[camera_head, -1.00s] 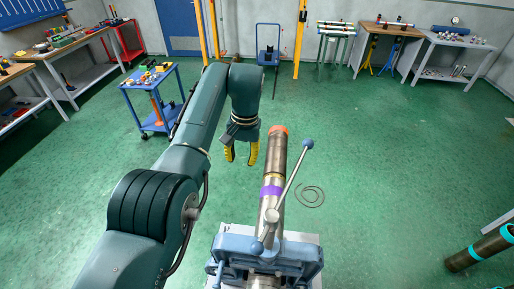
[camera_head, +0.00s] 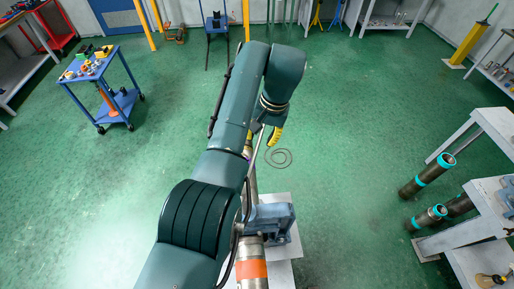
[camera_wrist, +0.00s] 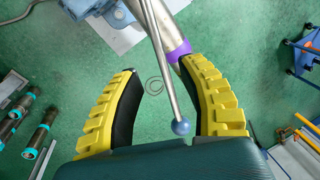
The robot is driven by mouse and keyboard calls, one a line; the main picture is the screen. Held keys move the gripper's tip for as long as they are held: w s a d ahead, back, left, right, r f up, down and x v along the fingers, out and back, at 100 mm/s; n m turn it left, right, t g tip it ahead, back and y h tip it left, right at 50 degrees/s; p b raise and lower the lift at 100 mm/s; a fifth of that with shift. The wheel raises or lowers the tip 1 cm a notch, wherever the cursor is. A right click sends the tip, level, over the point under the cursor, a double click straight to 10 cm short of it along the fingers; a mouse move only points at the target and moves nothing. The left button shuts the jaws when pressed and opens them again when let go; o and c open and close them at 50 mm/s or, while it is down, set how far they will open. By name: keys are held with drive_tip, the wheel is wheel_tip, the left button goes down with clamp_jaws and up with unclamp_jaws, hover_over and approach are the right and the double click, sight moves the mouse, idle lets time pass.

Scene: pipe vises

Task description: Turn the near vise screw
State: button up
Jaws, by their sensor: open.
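The near vise (camera_head: 272,222) is a blue-grey body on a pale stand, partly hidden behind my arm in the head view. A pipe with an orange band (camera_head: 252,270) runs through it. The vise screw's handle is a thin steel bar (camera_wrist: 157,58) ending in a blue ball (camera_wrist: 181,127) in the wrist view. My gripper (camera_wrist: 166,105) has yellow ribbed fingers with black pads and is open. The bar and its ball appear between the fingers, nearer the right one; contact cannot be told. The pipe's purple band (camera_wrist: 174,50) shows beyond. In the head view one yellow finger (camera_head: 275,137) shows.
A blue cart (camera_head: 105,85) with small parts stands at the back left. Dark pipes with teal bands (camera_head: 428,177) and grey tables (camera_head: 480,140) stand at the right.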

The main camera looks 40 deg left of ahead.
sight(257, 149)
drive_tip(key=f, duration=0.3)
drive_tip(key=a+f, duration=0.1)
drive_tip(key=f, duration=0.1)
drive_tip(key=shift+s+f+p, duration=0.25)
drive_tip(key=shift+s+p, duration=0.05)
drive_tip(key=shift+p, duration=0.1)
clamp_jaws()
drive_tip(key=shift+f, duration=0.15)
